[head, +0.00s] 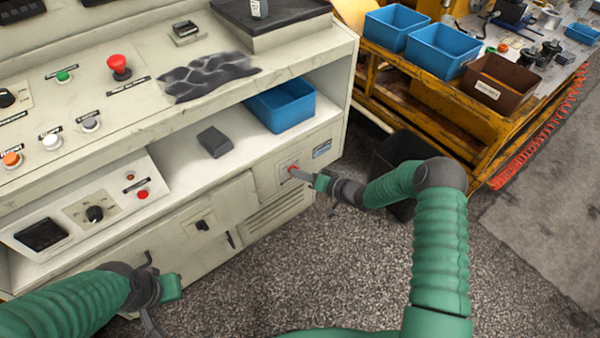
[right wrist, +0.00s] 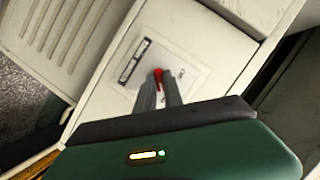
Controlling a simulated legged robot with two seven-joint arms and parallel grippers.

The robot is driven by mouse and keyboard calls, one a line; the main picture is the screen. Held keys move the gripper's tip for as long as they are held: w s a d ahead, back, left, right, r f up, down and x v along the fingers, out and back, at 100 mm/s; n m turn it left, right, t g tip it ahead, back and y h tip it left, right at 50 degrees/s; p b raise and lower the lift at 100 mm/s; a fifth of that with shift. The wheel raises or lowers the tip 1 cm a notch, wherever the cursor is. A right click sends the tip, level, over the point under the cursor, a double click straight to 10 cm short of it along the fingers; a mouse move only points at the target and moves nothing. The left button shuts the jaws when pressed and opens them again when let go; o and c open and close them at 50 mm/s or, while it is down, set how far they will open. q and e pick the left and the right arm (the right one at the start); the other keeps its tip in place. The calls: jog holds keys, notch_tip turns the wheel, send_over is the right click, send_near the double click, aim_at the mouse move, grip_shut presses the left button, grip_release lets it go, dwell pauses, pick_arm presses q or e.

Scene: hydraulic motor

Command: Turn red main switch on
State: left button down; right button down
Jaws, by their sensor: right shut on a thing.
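The red main switch (head: 292,169) sits on a pale plate on the lower front of the cream console, at its right end. In the right wrist view the red switch (right wrist: 158,76) shows between the tips of my right gripper (right wrist: 160,92). That gripper (head: 300,175) reaches the switch from the right and is shut on it. The fingers hide part of the switch, and its exact angle is hard to tell. My left gripper (head: 160,290) is at the lower left, in front of the console and away from the switch; its fingers are spread apart.
The console (head: 160,120) carries a red mushroom button (head: 119,66), several small buttons and a black cloth-like patch. A blue bin (head: 281,105) and a dark box (head: 214,141) lie on its shelf. A yellow cart (head: 430,97) with bins stands right. A dark bin (head: 400,150) is behind my right arm.

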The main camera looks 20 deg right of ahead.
jog(key=shift+w+d+r, duration=0.1)
jog(key=shift+w+r, duration=0.1)
jog(key=shift+w, duration=0.05)
jog(key=c, duration=1.6)
grip_release()
jog(key=shift+o, duration=0.7)
jog(key=p+v, duration=0.4)
jog(key=v, duration=1.3)
jog(key=shift+f, duration=0.4)
jog(key=shift+d, duration=0.2)
